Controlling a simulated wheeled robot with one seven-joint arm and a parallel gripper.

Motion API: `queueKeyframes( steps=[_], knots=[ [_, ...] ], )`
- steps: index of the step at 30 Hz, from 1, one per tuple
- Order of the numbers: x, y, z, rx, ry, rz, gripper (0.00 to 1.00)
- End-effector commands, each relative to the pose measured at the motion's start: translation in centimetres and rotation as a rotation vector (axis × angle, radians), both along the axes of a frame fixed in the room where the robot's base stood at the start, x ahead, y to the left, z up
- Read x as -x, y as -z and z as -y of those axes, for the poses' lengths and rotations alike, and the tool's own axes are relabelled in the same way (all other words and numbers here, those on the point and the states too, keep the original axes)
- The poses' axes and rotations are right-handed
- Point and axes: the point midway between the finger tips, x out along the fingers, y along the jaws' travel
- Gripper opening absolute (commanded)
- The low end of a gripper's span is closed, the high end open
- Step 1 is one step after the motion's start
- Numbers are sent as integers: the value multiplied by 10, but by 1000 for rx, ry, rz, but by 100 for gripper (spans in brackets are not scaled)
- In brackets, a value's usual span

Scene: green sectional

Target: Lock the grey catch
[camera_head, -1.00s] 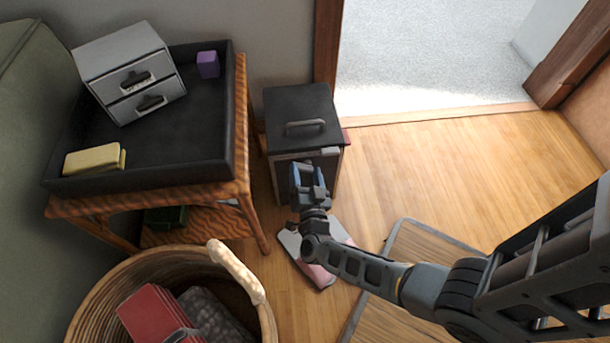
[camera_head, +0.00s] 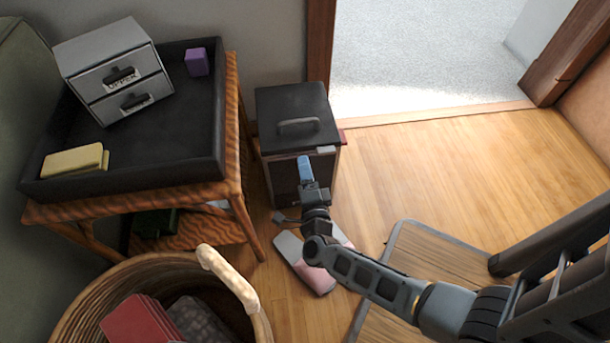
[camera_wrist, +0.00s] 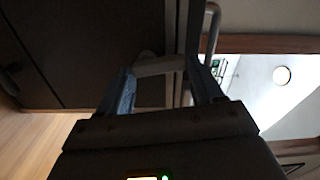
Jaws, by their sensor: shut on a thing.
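The black box (camera_head: 282,108) with a lid handle stands on the floor beside the wicker table. The grey catch (camera_head: 326,149) is a small light piece at the lid's front right edge. In the wrist view the catch (camera_wrist: 160,66) shows as a pale bar between my two fingers, close to the lid seam. My gripper (camera_head: 304,164) is at the box's upper front, its blue fingers seen nearly in line. It also shows in the wrist view (camera_wrist: 165,80), shut on the catch. The fingers hide part of the catch in the head view.
The wicker table with a black tray (camera_head: 125,180) stands left of the box. A wicker basket (camera_head: 95,290) is at the lower left. A pink and grey item (camera_head: 310,270) lies on the floor under my arm. Open wood floor lies to the right.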

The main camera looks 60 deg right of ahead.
Motion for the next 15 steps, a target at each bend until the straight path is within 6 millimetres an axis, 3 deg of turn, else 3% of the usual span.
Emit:
queueKeyframes(
  steps=[15],
  knots=[
    [3, 2, 2, -104, 1, 128, 35]
  ],
)
